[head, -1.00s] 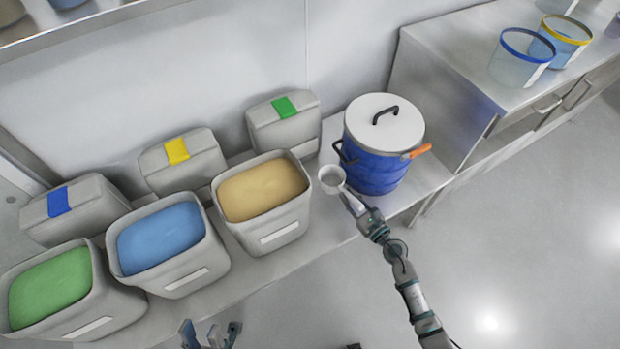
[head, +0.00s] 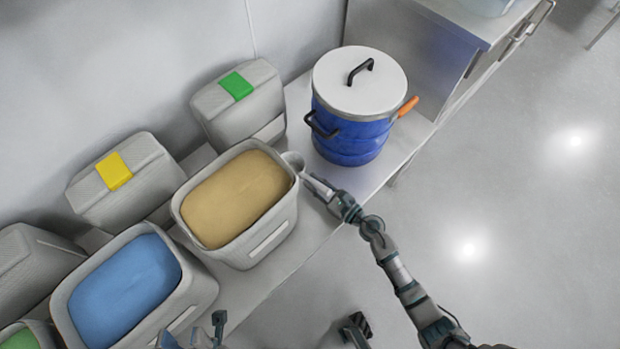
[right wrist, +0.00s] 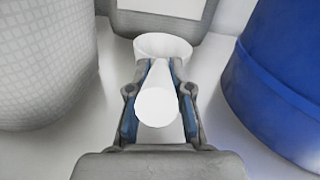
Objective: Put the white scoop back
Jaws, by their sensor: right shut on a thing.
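The white scoop (head: 293,160) is in my right gripper (head: 318,187), in the narrow gap between the tan-filled bin (head: 270,222) and the blue drum (head: 350,135). In the right wrist view my right gripper (right wrist: 158,108) is shut on the scoop's handle (right wrist: 157,106), and the scoop's round cup (right wrist: 163,46) points away from me. I cannot tell whether the scoop touches the bench. My left gripper (head: 191,334) is at the bottom edge, partly cut off, with its fingers apart and nothing seen between them.
A blue-filled bin (head: 192,312) and a green-filled bin (head: 42,334) stand left of the tan one. The drum has a white lid (head: 360,82) and orange handle. Open floor lies right.

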